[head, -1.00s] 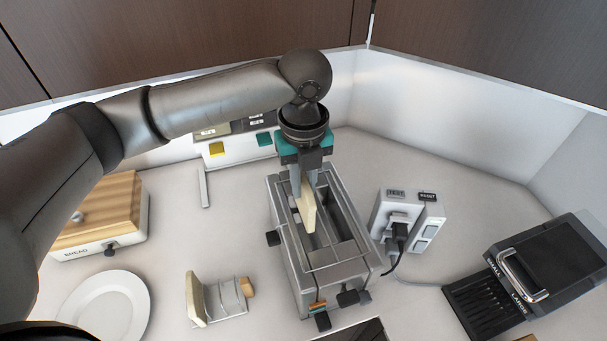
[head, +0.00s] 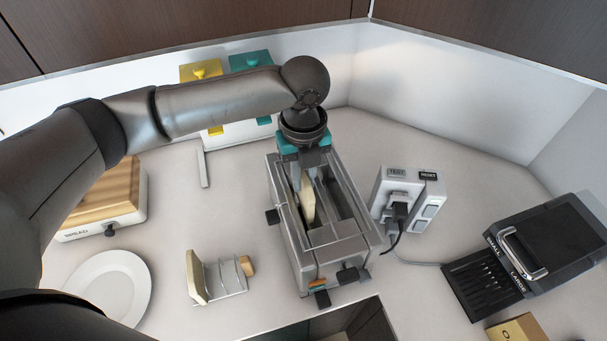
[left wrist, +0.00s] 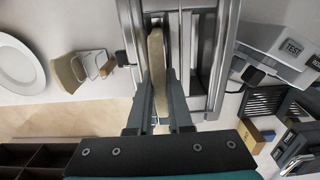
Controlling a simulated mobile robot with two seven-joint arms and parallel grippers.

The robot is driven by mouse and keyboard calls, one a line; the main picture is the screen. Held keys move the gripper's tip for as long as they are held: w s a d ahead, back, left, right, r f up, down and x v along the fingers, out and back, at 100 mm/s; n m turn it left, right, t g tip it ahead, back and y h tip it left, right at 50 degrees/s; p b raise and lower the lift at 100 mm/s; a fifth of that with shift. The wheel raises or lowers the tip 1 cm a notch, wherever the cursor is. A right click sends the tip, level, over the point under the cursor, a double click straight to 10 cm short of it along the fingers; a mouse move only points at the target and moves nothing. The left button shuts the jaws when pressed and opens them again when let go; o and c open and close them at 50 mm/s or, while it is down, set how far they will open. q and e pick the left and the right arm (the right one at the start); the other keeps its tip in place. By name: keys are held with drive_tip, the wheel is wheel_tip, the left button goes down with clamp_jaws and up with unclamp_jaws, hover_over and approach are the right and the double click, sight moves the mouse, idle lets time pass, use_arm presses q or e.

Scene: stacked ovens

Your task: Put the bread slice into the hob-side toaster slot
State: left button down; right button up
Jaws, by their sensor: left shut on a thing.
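My left gripper (head: 308,172) points down over the steel two-slot toaster (head: 345,248) and is shut on a pale bread slice (head: 308,204). The slice stands on edge, lined up with the toaster's left slot in the head view, and its lower part appears to be inside that slot. How deep it sits is hidden. The right slot looks empty. In the left wrist view the slice (left wrist: 156,62) lies between the fingers (left wrist: 158,92), over one slot. My right gripper is not in view.
A wire rack (head: 232,277) with another bread slice (head: 196,277) stands left of the toaster, near a white plate (head: 112,288) and a bread box (head: 112,200). A socket block (head: 408,198) and a black appliance (head: 540,250) stand to the right.

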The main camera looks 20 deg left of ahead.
use_arm(q)
drive_tip(key=c, duration=0.8)
unclamp_jaws()
drive_tip(key=shift+o, duration=0.2)
drive_tip(key=shift+r, duration=0.1)
wheel_tip(320, 180, up, 15)
drive_tip(key=shift+b, duration=0.35)
drive_tip(key=shift+s, duration=0.1)
